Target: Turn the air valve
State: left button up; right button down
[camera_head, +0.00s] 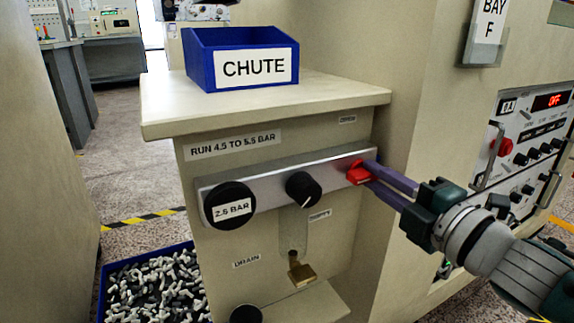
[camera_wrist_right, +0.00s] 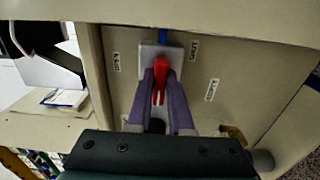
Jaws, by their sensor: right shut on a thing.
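The red air valve handle (camera_head: 358,173) sits at the right end of a silver bar (camera_head: 265,182) on the front of a beige cabinet. My right gripper (camera_head: 372,178) comes in from the right, its two purple fingers shut on the red handle. In the right wrist view, the red handle (camera_wrist_right: 160,78) lies between the purple fingers (camera_wrist_right: 160,92), with a blue line above it. A round gauge (camera_head: 230,205) on the bar reads 2.5 BAR, and a black knob (camera_head: 303,188) sits mid-bar. My left gripper is not in view.
A blue CHUTE bin (camera_head: 240,58) stands on the cabinet top. A sign (camera_head: 233,144) reads RUN 4.5 TO 5.5 BAR. A brass drain fitting (camera_head: 300,272) hangs below the bar. A blue crate of small parts (camera_head: 155,285) is on the floor, lower left. A control panel (camera_head: 530,140) stands right.

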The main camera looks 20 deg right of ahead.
dwell(0.4)
jog(key=c, duration=0.8)
grip_release()
jog(key=s, duration=0.3)
jog(key=s+p, duration=0.1)
jog(key=s, duration=0.2)
jog(key=s+p, duration=0.1)
jog(key=s, duration=0.3)
jog(key=shift+d, duration=0.35)
